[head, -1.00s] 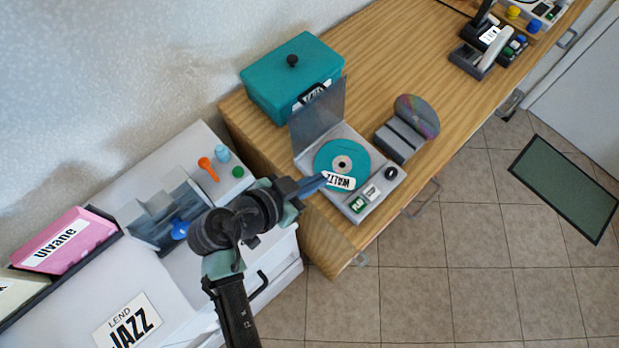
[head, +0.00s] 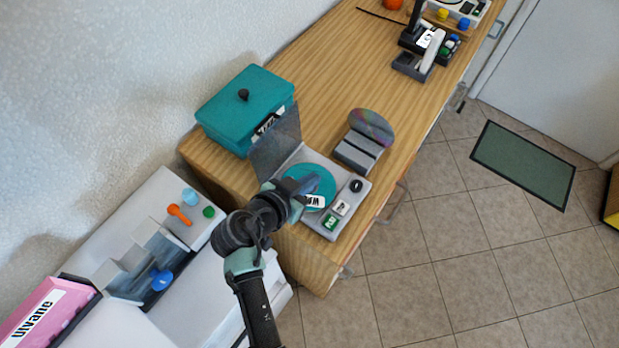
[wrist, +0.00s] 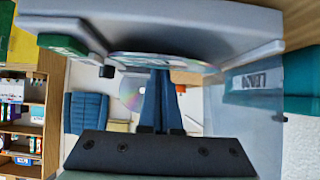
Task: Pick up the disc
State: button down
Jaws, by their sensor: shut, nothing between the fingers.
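The teal disc (head: 327,187) with a white label lies flat in the open grey player (head: 323,227). My gripper (head: 316,180) is over the disc, its blue fingers covering the disc's middle and part of its label. In the wrist view the fingers (wrist: 161,76) are closed together with nothing between them. Their tips reach the shiny underside of the disc (wrist: 125,57), seen at a steep slant; I cannot tell if they touch it.
The player's clear lid (head: 275,143) stands open at the left, beside a teal box (head: 240,115). A grey rack (head: 355,155) holding an upright shiny disc (head: 372,127) is behind the player. A white cabinet (head: 150,205) with an orange lever (head: 178,214) is at the left.

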jog(key=s+a, duration=0.2)
jog(key=shift+s, duration=0.35)
